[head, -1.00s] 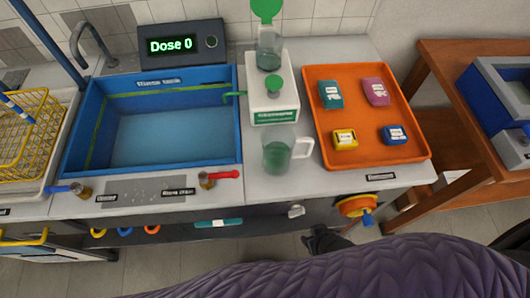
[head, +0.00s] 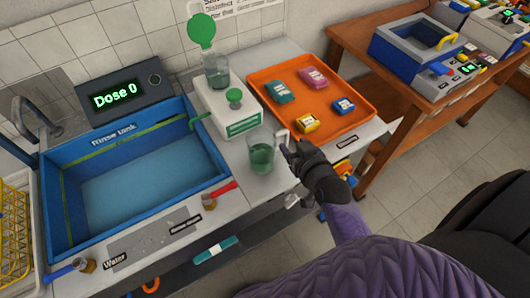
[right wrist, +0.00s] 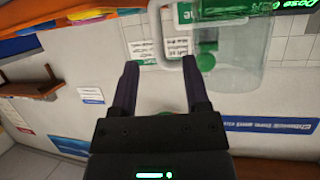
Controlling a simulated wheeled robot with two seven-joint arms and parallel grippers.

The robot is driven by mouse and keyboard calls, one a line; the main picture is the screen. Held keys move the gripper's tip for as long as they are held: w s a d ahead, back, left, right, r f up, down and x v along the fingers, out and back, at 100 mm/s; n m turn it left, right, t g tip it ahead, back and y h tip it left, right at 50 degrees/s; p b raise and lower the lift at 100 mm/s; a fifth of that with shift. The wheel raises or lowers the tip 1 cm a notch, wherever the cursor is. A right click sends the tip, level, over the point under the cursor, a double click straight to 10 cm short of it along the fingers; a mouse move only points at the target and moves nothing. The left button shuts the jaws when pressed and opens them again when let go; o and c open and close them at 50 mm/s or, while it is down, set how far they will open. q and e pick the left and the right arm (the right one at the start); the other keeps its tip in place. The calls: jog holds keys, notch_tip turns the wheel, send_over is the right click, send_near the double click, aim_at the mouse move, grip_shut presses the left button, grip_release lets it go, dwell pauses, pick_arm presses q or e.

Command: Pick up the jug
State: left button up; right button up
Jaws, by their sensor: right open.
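The jug (head: 261,155) is clear with a green tint. It stands upright on the pale counter, in front of the white dispenser, with its handle (head: 282,141) to the right. My right gripper (head: 290,151) is beside the handle, with its jaws open and nothing held. In the right wrist view the jug (right wrist: 238,48) fills the upper right. Its white handle (right wrist: 157,30) shows beyond and between the two dark fingers (right wrist: 160,75). I cannot tell whether the fingers reach around the handle. My left gripper is not in view.
A white dispenser (head: 229,108) with a green-capped bottle (head: 216,68) stands behind the jug. An orange tray (head: 350,122) with small coloured packets lies to the right. A blue rinse tank (head: 75,228) is at left, with a red-handled tap (head: 222,189) near the front edge.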

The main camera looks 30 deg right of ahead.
aim_at(287, 138)
jog(key=b+x, duration=0.1)
jog(key=x, duration=0.1)
jog(key=b+x, duration=0.1)
jog(key=x, duration=0.2)
jog(key=shift+s+f, duration=0.1)
jog(key=shift+f, duration=0.15)
jog(key=shift+w+d+f, duration=0.1)
jog(key=shift+w, duration=0.25)
jog(key=shift+c, duration=0.9)
grip_shut()
